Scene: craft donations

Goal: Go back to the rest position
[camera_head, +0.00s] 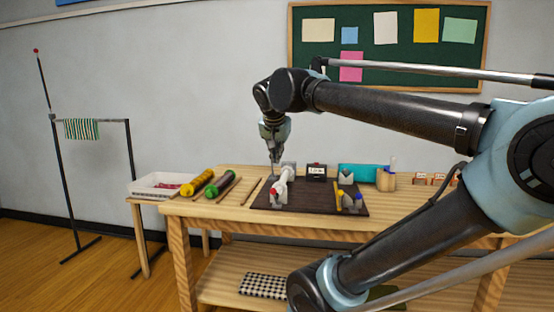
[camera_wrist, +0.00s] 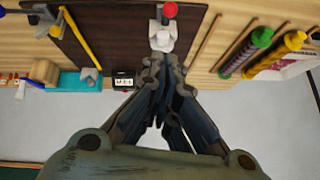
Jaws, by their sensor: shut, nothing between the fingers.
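My gripper (camera_head: 275,158) is shut and empty. In the head view it points down above the left part of the dark mat (camera_head: 318,207), close to a white rod with a red end (camera_head: 284,182) on a grey stand. In the wrist view my gripper (camera_wrist: 161,65) has its fingertips close together, just short of a white piece (camera_wrist: 161,38) with a red knob (camera_wrist: 169,10). I cannot tell whether the fingertips touch it. My arm is bent and reaches across the right side of the head view.
The wooden table (camera_head: 229,208) also holds yellow (camera_head: 197,184) and green rolls (camera_head: 220,184), a thin stick (camera_head: 251,190), a black box (camera_head: 316,171), a teal box (camera_head: 357,173) and a wooden cup (camera_head: 386,180). A white tray (camera_head: 146,190) stands left. Space above is clear.

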